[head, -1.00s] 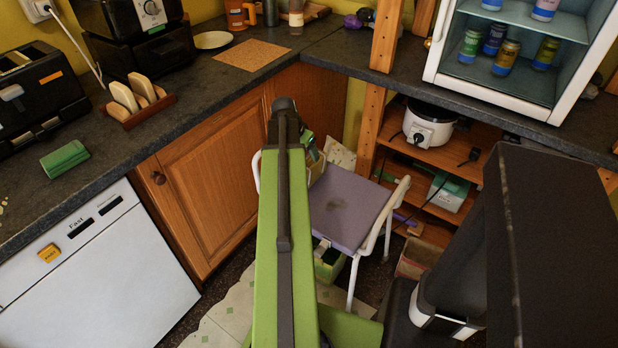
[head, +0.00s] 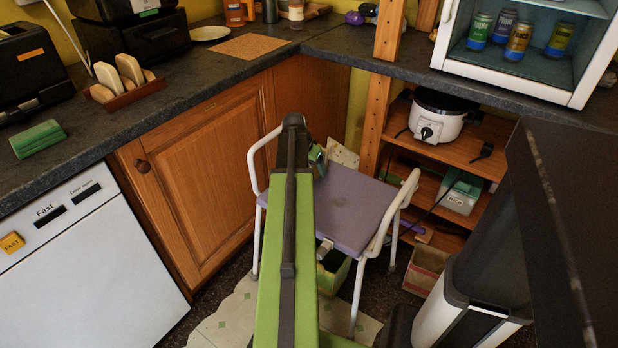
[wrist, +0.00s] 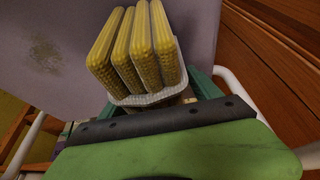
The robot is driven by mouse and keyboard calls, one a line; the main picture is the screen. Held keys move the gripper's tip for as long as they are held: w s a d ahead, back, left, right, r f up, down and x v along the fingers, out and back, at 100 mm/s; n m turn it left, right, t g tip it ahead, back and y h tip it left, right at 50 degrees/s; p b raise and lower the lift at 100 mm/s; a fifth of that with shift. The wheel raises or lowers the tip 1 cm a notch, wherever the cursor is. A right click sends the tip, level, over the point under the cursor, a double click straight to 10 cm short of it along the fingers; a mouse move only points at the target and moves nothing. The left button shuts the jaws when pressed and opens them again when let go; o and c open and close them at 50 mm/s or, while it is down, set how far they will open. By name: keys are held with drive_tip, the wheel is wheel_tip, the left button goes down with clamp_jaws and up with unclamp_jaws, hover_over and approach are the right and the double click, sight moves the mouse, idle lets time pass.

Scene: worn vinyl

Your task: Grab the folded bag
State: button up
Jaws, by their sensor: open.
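A small green folded bundle (head: 38,138), which looks like the folded bag, lies on the dark counter at the far left of the head view. It does not show in the wrist view. My gripper (head: 318,158) is at the far end of my green arm, over the back left of the lilac stool seat, well away from the bundle. In the wrist view, yellow ribbed strips that look like its fingers (wrist: 138,15) rise from a pale grey base. I see nothing held between them.
The white-framed stool (head: 345,205) stands in the corner before a wooden cabinet door (head: 210,180). A toast rack (head: 122,92) stands beyond the bundle. A white dishwasher (head: 90,270) is at left, shelves with a cooker (head: 436,120) at right, and a bin (head: 470,300) at front right.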

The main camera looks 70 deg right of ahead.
drive_tip(key=c, duration=1.5)
